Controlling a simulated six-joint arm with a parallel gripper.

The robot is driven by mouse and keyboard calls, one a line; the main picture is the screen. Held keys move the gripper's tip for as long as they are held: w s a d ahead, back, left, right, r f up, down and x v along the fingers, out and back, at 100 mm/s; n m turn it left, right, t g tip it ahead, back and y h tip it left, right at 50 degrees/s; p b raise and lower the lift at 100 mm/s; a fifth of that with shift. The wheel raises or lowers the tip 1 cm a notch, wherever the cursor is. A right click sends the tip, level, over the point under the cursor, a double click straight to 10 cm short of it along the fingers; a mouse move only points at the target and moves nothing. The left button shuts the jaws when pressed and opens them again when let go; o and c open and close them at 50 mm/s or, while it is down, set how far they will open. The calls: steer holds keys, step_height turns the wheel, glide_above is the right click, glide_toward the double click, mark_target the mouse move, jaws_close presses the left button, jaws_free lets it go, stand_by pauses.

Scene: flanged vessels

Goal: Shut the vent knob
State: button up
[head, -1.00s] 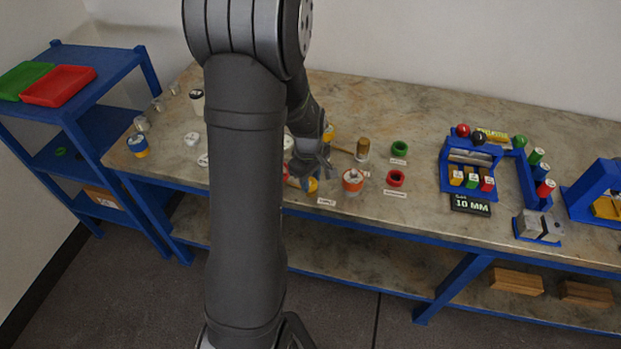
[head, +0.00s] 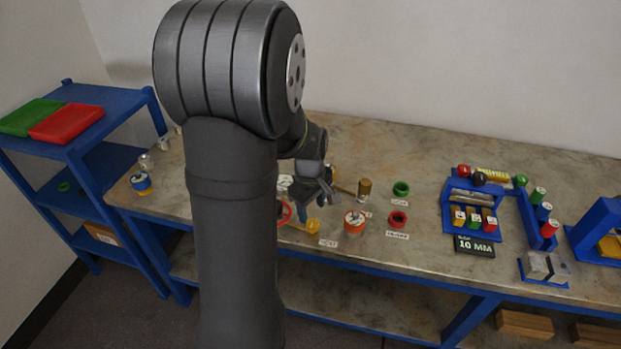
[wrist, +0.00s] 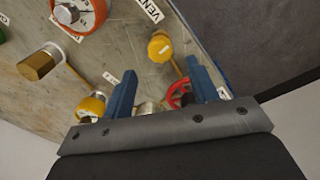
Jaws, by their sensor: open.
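A yellow knob (wrist: 160,47) sits on a thin yellow pipe on the bench, with a white label reading VENT (wrist: 148,8) near it. In the head view the yellow knob (head: 312,227) is just in front of my gripper (head: 322,192). In the wrist view my gripper (wrist: 160,72) is open, with two blue fingers apart and nothing held. The yellow knob appears beyond the fingertips, between their lines. A red ring-shaped wheel (wrist: 178,94) shows between the fingers near the right one, further from the tips.
An orange-red dial (head: 354,223) stands right of the knob, with a brass-topped cylinder (head: 364,188) behind it. Green (head: 401,188) and red (head: 397,219) rings lie further right. A blue block rack (head: 470,215) is beyond them. My arm hides part of the bench.

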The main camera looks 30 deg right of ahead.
mark_target(312, 223)
step_height(312, 223, up, 12)
steer(key=shift+a+f, duration=0.2)
steer(key=shift+a, duration=0.05)
steer(key=shift+s+f, duration=0.1)
steer(key=shift+f, duration=0.05)
stand_by(0.3)
steer(key=f, duration=1.7)
steer(key=shift+d+f, duration=0.1)
steer(key=shift+d, duration=0.3)
